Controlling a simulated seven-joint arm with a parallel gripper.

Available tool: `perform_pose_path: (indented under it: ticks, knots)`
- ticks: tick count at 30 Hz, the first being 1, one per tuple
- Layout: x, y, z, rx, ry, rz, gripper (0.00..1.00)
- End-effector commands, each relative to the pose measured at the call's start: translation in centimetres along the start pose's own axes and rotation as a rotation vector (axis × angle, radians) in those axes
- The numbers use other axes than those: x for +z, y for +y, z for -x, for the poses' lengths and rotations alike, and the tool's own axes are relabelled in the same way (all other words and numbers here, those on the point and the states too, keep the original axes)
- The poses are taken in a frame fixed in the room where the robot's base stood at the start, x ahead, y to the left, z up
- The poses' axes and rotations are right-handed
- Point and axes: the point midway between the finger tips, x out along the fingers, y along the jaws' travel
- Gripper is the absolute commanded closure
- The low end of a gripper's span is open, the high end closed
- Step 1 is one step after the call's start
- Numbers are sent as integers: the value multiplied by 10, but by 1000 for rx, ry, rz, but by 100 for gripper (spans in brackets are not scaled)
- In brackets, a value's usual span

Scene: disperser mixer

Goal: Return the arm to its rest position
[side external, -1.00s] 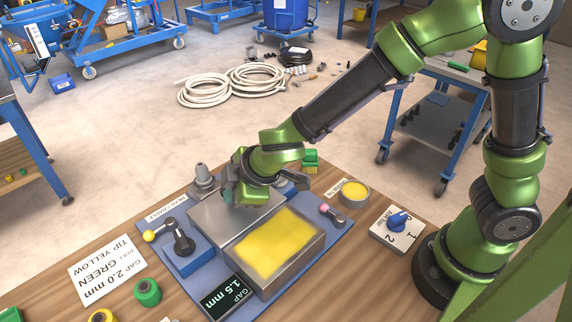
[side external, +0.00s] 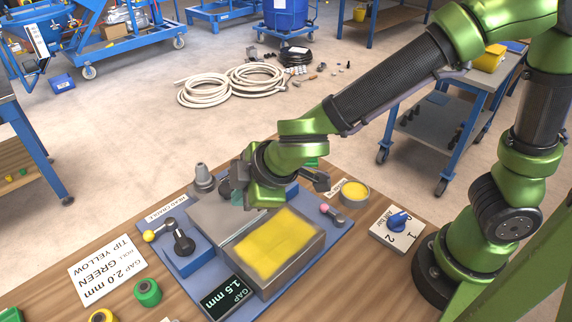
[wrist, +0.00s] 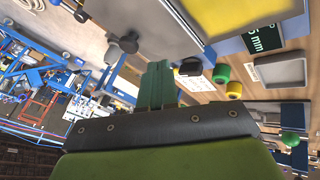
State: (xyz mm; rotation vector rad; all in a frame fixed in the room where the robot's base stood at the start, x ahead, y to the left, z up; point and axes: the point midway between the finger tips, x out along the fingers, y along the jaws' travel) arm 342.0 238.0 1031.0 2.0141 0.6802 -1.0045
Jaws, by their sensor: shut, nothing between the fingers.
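My green arm reaches in from the right in the side external view, with its wrist bent over the mixer. My gripper (side external: 238,197) is above the grey metal block (side external: 214,219) of the mixer, beside the yellow-filled tray (side external: 276,246). The arm's wrist partly hides the fingers there. In the wrist view my gripper (wrist: 157,80) shows teal fingers together, with nothing held. I cannot tell the exact height of the fingers over the block.
A green ring (side external: 147,292) lies front left.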

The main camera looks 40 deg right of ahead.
Motion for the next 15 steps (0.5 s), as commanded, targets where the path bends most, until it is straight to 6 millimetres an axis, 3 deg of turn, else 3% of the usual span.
perform_pose_path:
  ticks: [6, 11, 15]
  knots:
    - [0, 0, 41, 0, 2, -1, 100]
    - [1, -1, 54, -3, -4, -1, 100]
    - [19, -9, 57, -43, -58, -84, 100]
